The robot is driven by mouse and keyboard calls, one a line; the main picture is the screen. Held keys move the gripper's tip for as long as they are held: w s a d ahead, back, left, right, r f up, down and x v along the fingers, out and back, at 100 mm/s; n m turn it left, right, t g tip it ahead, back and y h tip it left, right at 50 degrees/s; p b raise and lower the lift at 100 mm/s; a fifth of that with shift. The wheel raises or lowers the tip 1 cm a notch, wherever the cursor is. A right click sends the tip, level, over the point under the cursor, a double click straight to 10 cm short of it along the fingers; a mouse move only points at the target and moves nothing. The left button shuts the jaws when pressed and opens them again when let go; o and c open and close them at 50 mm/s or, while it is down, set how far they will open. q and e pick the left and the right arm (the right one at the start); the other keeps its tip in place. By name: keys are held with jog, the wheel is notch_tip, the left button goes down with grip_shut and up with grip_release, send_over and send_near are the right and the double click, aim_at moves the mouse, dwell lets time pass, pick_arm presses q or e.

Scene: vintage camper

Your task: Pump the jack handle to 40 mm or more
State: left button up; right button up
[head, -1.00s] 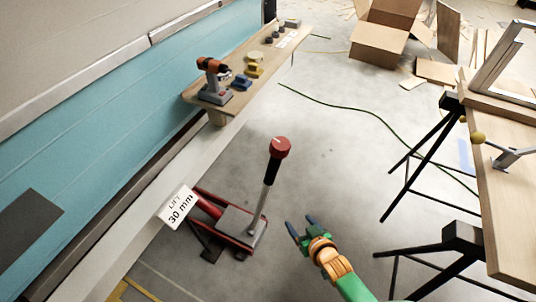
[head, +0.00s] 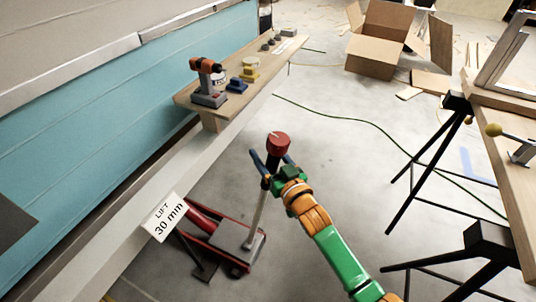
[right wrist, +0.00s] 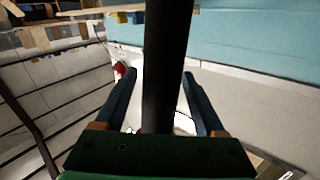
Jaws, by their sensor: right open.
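The red floor jack (head: 212,236) stands on the floor beside the camper's lower edge. Its handle (head: 257,215) rises nearly upright, with a black grip and a red knob (head: 277,143) on top. A white sign (head: 165,216) reads "LIFT 30 mm". My right gripper (head: 274,163) is at the black grip, just under the knob. In the right wrist view the dark handle (right wrist: 166,65) stands between my two open fingers, with gaps visible on both sides. My left gripper is out of view.
A wooden shelf (head: 225,112) along the camper holds an orange drill (head: 207,80) and small items. A workbench on black trestles (head: 488,240) stands at right. A green cable (head: 350,119) crosses the floor. A cardboard box (head: 378,45) lies at the back.

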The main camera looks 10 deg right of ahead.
grip_shut()
jog(key=shift+f, duration=0.1)
dwell(1.2)
